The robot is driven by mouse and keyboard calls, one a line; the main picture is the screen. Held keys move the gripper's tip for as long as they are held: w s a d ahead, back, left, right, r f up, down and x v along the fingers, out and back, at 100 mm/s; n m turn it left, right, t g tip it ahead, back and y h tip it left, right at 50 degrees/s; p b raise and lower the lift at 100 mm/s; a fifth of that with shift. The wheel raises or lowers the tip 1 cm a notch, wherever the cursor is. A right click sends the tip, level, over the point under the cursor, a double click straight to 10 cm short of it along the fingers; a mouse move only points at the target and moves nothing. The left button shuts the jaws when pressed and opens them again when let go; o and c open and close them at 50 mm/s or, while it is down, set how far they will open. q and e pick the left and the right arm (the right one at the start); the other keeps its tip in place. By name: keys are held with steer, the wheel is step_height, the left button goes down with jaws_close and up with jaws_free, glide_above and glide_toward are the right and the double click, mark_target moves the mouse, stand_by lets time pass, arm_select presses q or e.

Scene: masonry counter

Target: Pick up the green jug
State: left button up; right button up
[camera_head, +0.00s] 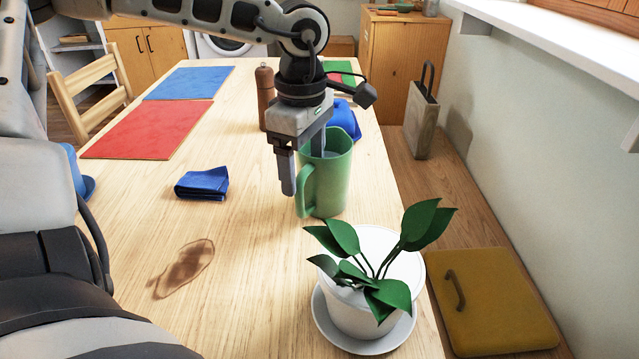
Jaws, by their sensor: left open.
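The green jug (330,180) stands upright on the wooden table, right of the picture's middle. Its handle is on its left side, toward me. My left gripper (304,165) is open and points down at the jug's upper left side. One finger hangs to the left of the jug, beside the handle. The other finger is at the jug's rim; I cannot tell whether it is inside the mouth or in front of it, or whether it touches. My right gripper is not in view.
A white potted plant (367,271) on a saucer stands close in front of the jug. A brown pepper mill (265,96) and a blue item (345,118) are behind it. A folded blue cloth (202,184) lies to the left.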

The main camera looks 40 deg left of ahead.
arm_select(q)
step_height(320, 180, down, 2)
steer(key=shift+f, duration=0.15)
steer(key=c, duration=1.4)
jaws_close()
steer(key=shift+w+r, duration=0.1)
steer(key=shift+r, duration=0.15)
